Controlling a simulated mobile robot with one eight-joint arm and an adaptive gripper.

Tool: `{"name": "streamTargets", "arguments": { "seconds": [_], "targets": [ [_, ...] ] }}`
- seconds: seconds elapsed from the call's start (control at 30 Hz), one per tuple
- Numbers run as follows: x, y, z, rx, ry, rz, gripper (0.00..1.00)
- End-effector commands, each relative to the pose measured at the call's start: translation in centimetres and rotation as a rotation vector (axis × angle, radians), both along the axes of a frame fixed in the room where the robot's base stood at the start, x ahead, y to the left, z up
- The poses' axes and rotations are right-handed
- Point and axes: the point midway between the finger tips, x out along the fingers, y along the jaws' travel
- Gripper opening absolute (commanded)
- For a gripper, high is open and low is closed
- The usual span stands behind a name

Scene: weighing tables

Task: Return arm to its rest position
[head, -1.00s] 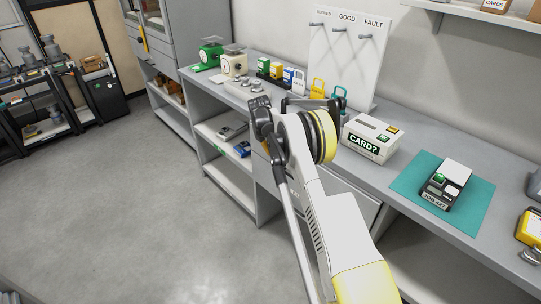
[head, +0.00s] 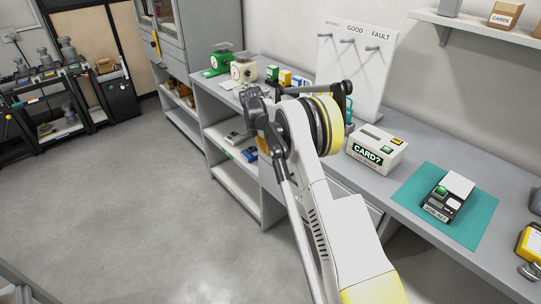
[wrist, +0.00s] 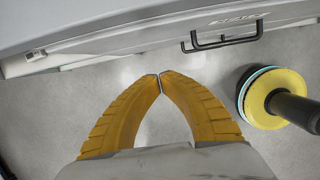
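My gripper (wrist: 160,78) shows in the wrist view with its two yellow fingers meeting at the tips. It is shut, with nothing between the fingers. It points over bare grey floor, beside a grey drawer front with a dark handle (wrist: 222,41). In the head view my arm rises from the lower right and bends in front of the long grey table. I cannot make out the gripper's fingers there.
The grey table (head: 398,195) bears a green scale (head: 219,62), a cream scale (head: 243,70), a white CARD? box (head: 375,152) and a dark device (head: 446,200) on a teal mat (head: 408,186). A pegboard (head: 352,80) stands behind. The floor (head: 130,210) at left is clear.

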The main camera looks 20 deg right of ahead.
Motion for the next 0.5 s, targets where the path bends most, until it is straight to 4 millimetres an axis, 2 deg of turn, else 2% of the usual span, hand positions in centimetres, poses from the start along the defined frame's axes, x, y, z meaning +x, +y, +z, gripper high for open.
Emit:
{"name": "streamTargets", "arguments": {
  "seconds": [0.03, 0.3, 0.37, 0.47, 0.5],
  "targets": [
    [0.0, 0.1, 0.6, 0.000, 0.000, 0.000, 0.00],
    [-0.3, 0.4, 1.8, 0.003, -0.009, -0.015, 0.00],
    [-0.7, 0.7, 3.0, 0.009, -0.027, -0.046, 0.00],
    [-1.9, 1.6, 6.6, 0.031, -0.081, -0.138, 0.00],
    [-2.7, 2.1, 8.4, 0.044, -0.108, -0.189, 0.00]
  ]
}}
